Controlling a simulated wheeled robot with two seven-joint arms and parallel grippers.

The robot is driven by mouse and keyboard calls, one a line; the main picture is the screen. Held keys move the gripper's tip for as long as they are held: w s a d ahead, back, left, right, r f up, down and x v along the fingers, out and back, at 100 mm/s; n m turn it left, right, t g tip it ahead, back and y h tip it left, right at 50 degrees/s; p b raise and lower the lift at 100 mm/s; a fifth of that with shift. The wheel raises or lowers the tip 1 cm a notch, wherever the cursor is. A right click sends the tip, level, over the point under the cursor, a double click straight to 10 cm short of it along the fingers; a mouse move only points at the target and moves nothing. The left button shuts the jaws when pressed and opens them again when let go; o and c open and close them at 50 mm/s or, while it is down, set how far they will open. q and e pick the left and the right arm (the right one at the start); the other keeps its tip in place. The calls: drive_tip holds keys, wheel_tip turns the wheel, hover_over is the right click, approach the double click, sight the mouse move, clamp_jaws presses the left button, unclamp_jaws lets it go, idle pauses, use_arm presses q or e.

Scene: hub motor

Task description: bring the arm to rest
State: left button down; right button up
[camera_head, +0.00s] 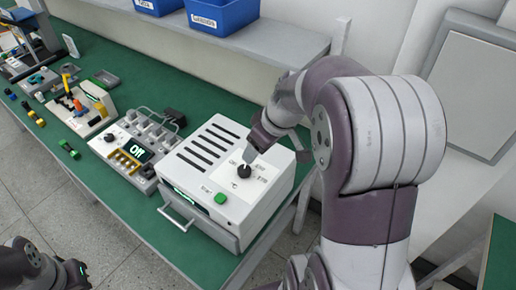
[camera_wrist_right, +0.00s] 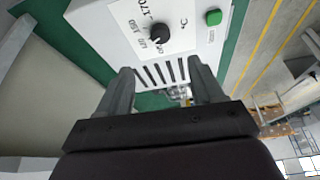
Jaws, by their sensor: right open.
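My right arm (camera_head: 375,140) reaches in from the right of the head view. Its gripper (camera_head: 249,156) is over the top of a white oven-like box (camera_head: 205,165), close to a black dial (camera_head: 243,171). In the right wrist view the two fingers of this gripper (camera_wrist_right: 162,82) are spread apart with nothing between them. The dial (camera_wrist_right: 159,33) shows beyond the fingertips; I cannot tell whether a finger touches it. Part of my left arm (camera_head: 35,268) shows at the lower left of the head view, with no fingers visible.
The white box has a green button (camera_head: 220,198) and a front handle (camera_head: 178,218). A device with a lit display (camera_head: 139,150) stands left of it on the green bench (camera_head: 120,208). Blue bins (camera_head: 222,15) sit on the shelf behind. The floor (camera_head: 45,205) in front is clear.

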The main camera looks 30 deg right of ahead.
idle(0.3)
drive_tip(key=s+a+f+m+g+h, duration=0.1)
drive_tip(key=s+a+f+m+g, duration=0.2)
drive_tip(key=s+a+f, duration=0.4)
drive_tip(key=s+a, duration=0.1)
drive_tip(key=a, duration=0.2)
drive_tip(key=shift+s, duration=0.3)
idle(1.1)
